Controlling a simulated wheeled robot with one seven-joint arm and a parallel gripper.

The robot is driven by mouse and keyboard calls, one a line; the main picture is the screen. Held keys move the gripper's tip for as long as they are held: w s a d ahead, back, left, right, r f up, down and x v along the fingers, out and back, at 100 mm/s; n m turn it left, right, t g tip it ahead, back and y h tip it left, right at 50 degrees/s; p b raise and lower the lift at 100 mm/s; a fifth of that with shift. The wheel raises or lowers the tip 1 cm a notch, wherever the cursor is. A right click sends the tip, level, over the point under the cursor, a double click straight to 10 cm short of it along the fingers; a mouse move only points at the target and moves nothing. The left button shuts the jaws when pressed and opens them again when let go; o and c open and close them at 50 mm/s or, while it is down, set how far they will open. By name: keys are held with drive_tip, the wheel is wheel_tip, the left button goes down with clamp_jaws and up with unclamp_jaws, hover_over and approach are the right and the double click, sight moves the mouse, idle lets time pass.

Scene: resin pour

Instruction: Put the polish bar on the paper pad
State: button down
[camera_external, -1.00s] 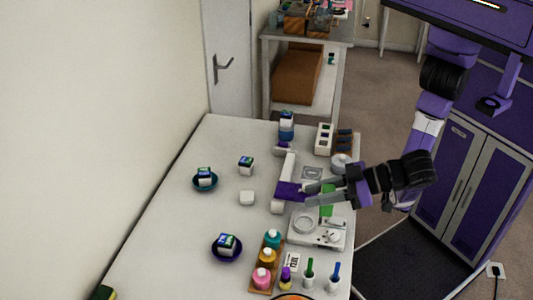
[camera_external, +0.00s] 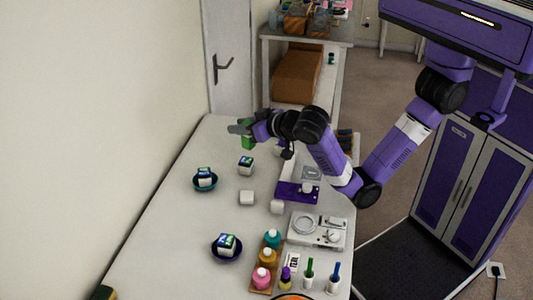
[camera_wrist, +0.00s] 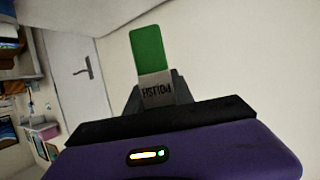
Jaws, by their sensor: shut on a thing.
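The polish bar is green with a grey band lettered POLISH. In the wrist view the polish bar (camera_wrist: 147,50) stands out beyond my gripper (camera_wrist: 152,90), with its banded end between the jaws. In the external view my gripper (camera_external: 240,128) is shut on the polish bar (camera_external: 249,142), at the far left part of the table near the wall. The bar appears held above the tabletop. I cannot tell for sure which item is the paper pad; a flat grey square (camera_external: 312,172) lies beside my forearm, and my arm covers part of the table there.
Two bowls (camera_external: 205,184) (camera_external: 226,254) hold small boxes.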

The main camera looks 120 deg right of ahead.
drive_tip(key=d, duration=0.1)
hover_over(247, 198)
drive_tip(key=d, duration=0.4)
drive_tip(key=f, duration=1)
drive_tip(key=f+p, duration=0.1)
drive_tip(key=f, duration=0.9)
drive_tip(key=shift+w+a+f, duration=0.1)
drive_tip(key=shift+w+a, duration=0.1)
drive_tip(key=shift+f, duration=0.2)
drive_tip(key=c, duration=1.1)
unclamp_jaws()
drive_tip(key=shift+r, duration=0.1)
